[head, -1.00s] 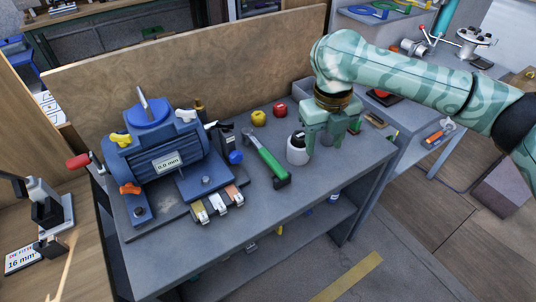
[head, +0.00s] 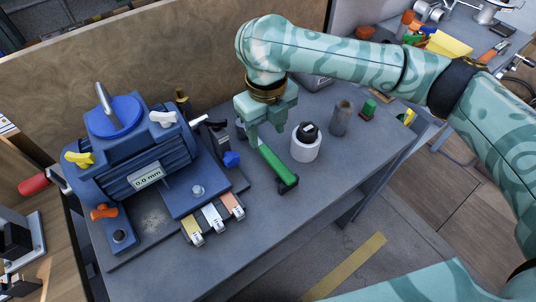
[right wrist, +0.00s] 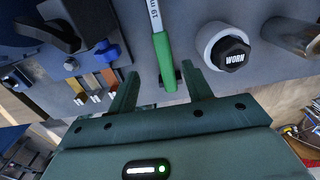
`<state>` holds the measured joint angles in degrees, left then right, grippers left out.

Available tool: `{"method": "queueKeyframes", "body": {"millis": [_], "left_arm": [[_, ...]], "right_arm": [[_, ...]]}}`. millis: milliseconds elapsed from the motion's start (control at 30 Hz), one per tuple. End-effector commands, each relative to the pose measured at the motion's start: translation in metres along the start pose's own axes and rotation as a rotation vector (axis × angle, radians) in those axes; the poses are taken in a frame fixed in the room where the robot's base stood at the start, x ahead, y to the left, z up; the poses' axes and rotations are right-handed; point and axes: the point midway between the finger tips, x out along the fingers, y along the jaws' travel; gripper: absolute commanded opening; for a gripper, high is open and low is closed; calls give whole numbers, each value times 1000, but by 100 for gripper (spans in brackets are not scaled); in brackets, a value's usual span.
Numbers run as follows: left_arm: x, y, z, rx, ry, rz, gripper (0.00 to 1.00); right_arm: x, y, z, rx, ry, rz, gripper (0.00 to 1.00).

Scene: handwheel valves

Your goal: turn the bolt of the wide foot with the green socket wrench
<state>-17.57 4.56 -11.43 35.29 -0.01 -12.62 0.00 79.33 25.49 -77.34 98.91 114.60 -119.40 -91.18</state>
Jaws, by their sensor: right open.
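The green socket wrench (head: 273,162) lies on the grey bench, its green handle toward the front edge; it also shows in the right wrist view (right wrist: 164,58). My right gripper (head: 266,137) is open above it. In the right wrist view its fingers (right wrist: 160,88) stand either side of the handle's line; I cannot tell whether they touch it. The blue motor (head: 150,155) stands to the left. Its wide foot (head: 190,198) carries a pale bolt (head: 198,190); another foot has a darker bolt (head: 119,236). My left gripper is out of view.
A white pot (head: 305,150) with a black cap marked WORN in the wrist view and a grey cylinder (head: 341,118) stand right of the wrench. Coloured shims (head: 214,218) lie before the motor. A wooden board (head: 170,65) backs the bench. The front right bench top is clear.

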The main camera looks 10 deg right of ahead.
Motion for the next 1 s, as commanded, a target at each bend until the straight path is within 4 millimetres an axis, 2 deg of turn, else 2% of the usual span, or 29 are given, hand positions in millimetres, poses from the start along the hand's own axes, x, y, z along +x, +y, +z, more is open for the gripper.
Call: {"method": "queueKeyframes", "body": {"millis": [33, 100, 367, 633, 700, 900, 933, 1000], "left_arm": [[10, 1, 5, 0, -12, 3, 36], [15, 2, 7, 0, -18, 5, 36], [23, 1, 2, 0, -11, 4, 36], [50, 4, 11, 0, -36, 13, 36], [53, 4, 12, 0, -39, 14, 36], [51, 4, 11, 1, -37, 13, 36], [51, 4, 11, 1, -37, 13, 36], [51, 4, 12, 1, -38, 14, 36]], "right_arm": [[19, 0, 0, 0, 7, 4, 50], [31, 0, 0, 0, 5, 3, 50], [48, -1, 0, 1, 0, 2, 50], [92, -6, -4, 0, 5, 3, 50], [98, -6, -4, 0, 2, 1, 50], [94, -6, -3, 0, -3, -1, 50], [94, -6, -3, 0, -3, -1, 44], [94, -6, -3, 0, -3, -1, 25]]}}
